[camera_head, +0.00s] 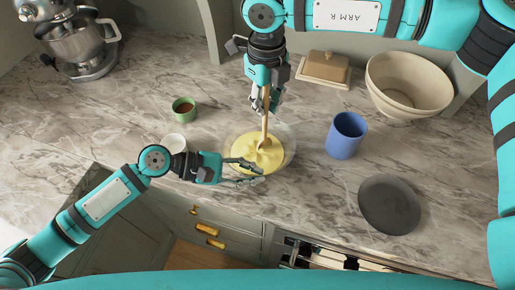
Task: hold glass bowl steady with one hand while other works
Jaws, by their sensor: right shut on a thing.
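The glass bowl (289,146) is clear and sits on the marble counter near its front edge, with a pale yellow mixture (270,157) inside. My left gripper (252,174) is at the bowl's lower left side, its fingers apart; I cannot tell whether they touch the rim. My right gripper (265,105) is above the bowl, pointing down, shut on a wooden spoon (264,130). The spoon stands nearly upright with its lower end in the mixture.
A blue cup (346,136) and a dark plate (389,205) stand to the right. A large cream bowl (408,84) and a butter dish (324,68) are behind.

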